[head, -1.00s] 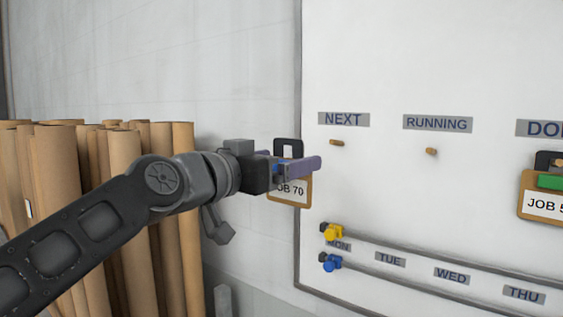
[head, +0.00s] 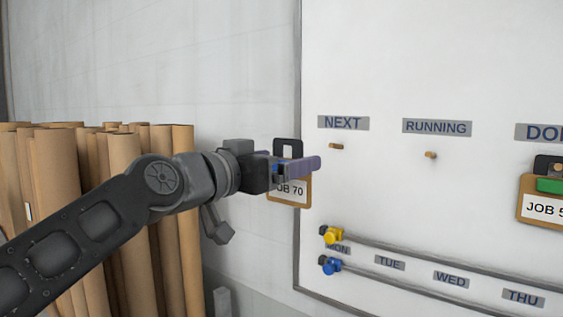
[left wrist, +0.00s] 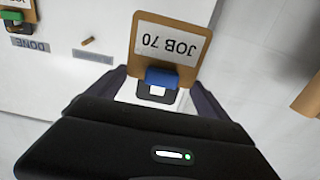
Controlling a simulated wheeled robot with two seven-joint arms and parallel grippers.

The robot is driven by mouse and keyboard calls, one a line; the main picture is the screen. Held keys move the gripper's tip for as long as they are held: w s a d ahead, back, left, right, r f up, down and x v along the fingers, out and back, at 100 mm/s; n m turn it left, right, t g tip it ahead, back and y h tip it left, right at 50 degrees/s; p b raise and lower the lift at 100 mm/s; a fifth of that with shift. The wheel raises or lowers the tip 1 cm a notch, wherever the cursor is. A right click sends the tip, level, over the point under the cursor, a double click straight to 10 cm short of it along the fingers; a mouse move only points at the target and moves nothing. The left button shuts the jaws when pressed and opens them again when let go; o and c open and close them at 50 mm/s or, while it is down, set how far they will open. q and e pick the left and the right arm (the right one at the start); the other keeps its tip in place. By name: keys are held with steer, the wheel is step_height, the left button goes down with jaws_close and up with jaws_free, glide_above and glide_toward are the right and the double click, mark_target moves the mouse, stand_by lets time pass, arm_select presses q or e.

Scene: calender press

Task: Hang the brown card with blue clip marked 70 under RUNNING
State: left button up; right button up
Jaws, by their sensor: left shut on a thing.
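The brown card (head: 290,199) with a white JOB 70 label is at the left edge of the board, upright, with a dark hanging loop at its top. My left gripper (head: 300,167) is shut on its blue clip, and its fingers partly cover the label. The left wrist view shows the card (left wrist: 172,40) upside down, with the blue clip (left wrist: 162,78) between the fingers. The RUNNING sign (head: 437,127) has a bare wooden peg (head: 431,155) below it. My right gripper is not in view.
The NEXT sign (head: 343,122) has a bare peg (head: 336,146). Another brown card (head: 543,206) with a green clip hangs under DONE at the right. Rails with a yellow knob (head: 332,234) and a blue knob (head: 331,265) run below. Cardboard tubes (head: 110,180) stand at left.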

arm_select(q)
steer(key=shift+s, duration=0.1)
steer(key=shift+r+b+v, duration=0.2)
steer(key=shift+b+v, duration=0.3)
steer(key=shift+v, duration=0.6)
steer(key=shift+r+b+v, duration=0.2)
steer(key=shift+b+v, duration=0.25)
steer(key=shift+v, duration=0.65)
steer(key=shift+a, duration=0.1)
steer(key=b+v, duration=0.3)
steer(key=v, duration=0.3)
stand_by(0.9)
